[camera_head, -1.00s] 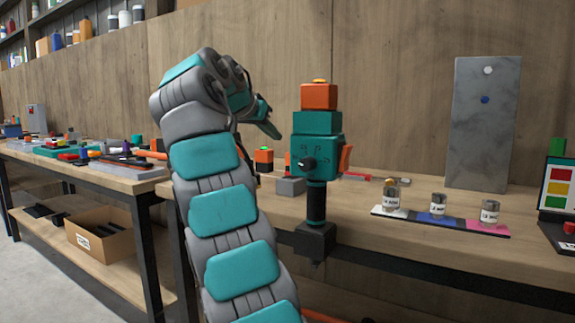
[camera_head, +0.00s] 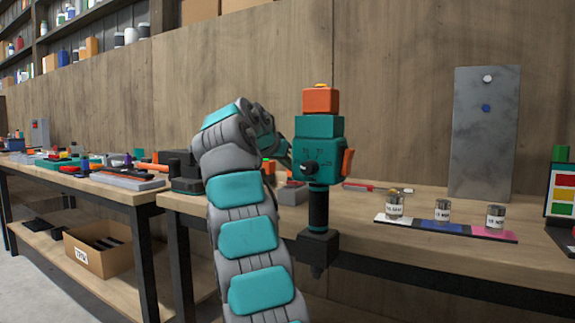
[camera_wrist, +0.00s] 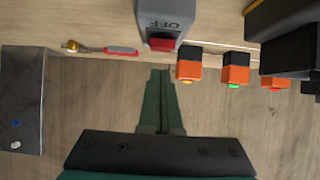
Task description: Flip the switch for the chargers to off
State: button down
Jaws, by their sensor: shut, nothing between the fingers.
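A grey switch box (camera_wrist: 168,14) with an upside-down OFF label is at the top middle of the wrist view. Its red switch (camera_wrist: 162,44) sticks out below the label, toward my gripper. My gripper (camera_wrist: 160,74) is shut and empty, with its green fingertips just below the red switch and slightly apart from it in the picture. I cannot tell the switch's state. Nothing in view is clearly marked as the chargers.
Orange-and-black blocks (camera_wrist: 236,72) and a black device (camera_wrist: 290,50) sit beside the switch box. Cans (camera_head: 442,209) stand on a colored strip. A grey panel (camera_head: 486,135) leans against the wall.

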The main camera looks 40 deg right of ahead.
aim_at(289, 189)
jog(key=shift+s+a+f+b, duration=0.1)
jog(key=shift+a+f+b, duration=0.15)
jog(key=shift+f+b, duration=0.6)
jog(key=shift+f, duration=0.15)
jog(key=shift+p, duration=0.3)
jog(key=b, duration=0.2)
jog(key=f+h+b, duration=0.1)
jog(key=b, duration=0.1)
jog(key=shift+s+a+f+b, duration=0.15)
jog(key=shift+f+b, duration=0.15)
jog(key=shift+b, duration=0.05)
jog(key=shift+r+b, duration=0.1)
jog(key=shift+b, duration=0.2)
jog(key=shift+r+p, duration=0.3)
jog(key=shift+p, duration=0.1)
jog(key=shift+r, duration=0.1)
jog(key=shift+r+p, duration=0.7)
jog(key=shift+p, duration=0.1)
